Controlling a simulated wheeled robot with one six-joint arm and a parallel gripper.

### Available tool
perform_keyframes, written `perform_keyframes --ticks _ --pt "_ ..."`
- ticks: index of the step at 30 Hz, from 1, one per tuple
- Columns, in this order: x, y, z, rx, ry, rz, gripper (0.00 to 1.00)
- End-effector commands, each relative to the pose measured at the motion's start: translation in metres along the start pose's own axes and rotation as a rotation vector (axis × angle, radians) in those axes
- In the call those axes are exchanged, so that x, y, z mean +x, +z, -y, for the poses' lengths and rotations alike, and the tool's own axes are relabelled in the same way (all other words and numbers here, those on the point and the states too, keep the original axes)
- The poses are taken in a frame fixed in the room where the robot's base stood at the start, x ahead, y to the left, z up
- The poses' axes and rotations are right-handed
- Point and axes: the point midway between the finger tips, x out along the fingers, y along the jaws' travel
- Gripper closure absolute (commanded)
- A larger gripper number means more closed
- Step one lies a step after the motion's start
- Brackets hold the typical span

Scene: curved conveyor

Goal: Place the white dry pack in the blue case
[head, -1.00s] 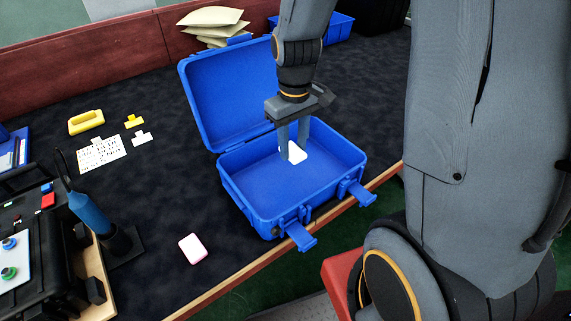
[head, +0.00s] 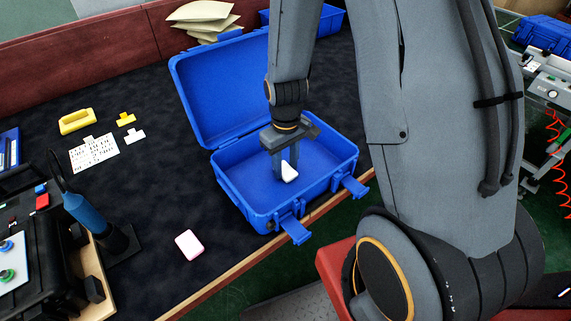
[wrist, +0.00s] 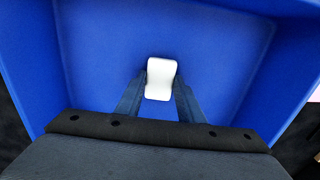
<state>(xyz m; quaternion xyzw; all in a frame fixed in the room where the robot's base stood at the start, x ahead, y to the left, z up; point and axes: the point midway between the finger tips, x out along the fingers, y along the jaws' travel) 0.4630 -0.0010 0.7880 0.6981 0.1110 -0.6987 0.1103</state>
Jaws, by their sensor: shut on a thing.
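The blue case (head: 246,207) stands open on the dark table, its lid tilted back. My gripper (head: 287,171) points down inside the case and is shut on the white dry pack (head: 290,172). In the wrist view the white pack (wrist: 160,78) sits between the two fingertips of my gripper (wrist: 160,95), with the blue case floor (wrist: 100,50) behind it. I cannot tell whether the pack touches the floor. Part of it is hidden by the fingers.
A pink-white block (head: 189,245) lies on the table in front left of the case. A blue cylindrical tool (head: 88,215) stands at left. Yellow and white pieces and a printed card (head: 93,152) lie farther back. Padded envelopes (head: 203,17) and a blue bin are behind the lid.

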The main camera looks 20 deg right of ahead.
Motion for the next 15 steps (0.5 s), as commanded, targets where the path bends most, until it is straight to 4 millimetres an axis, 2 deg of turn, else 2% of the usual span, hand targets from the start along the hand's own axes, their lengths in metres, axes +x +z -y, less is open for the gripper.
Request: perform_keyframes --ticks 10,11,13,15 --pt "0.0033 -0.0004 -0.0002 0.000 0.000 0.000 0.87" --pt "0.0027 -0.0005 -0.0002 0.000 0.000 -0.001 0.61" --pt "0.0024 -0.0005 -0.0002 0.000 0.000 -0.001 0.49" --pt "0.0023 -0.0005 -0.0001 0.000 0.000 -0.001 0.47"
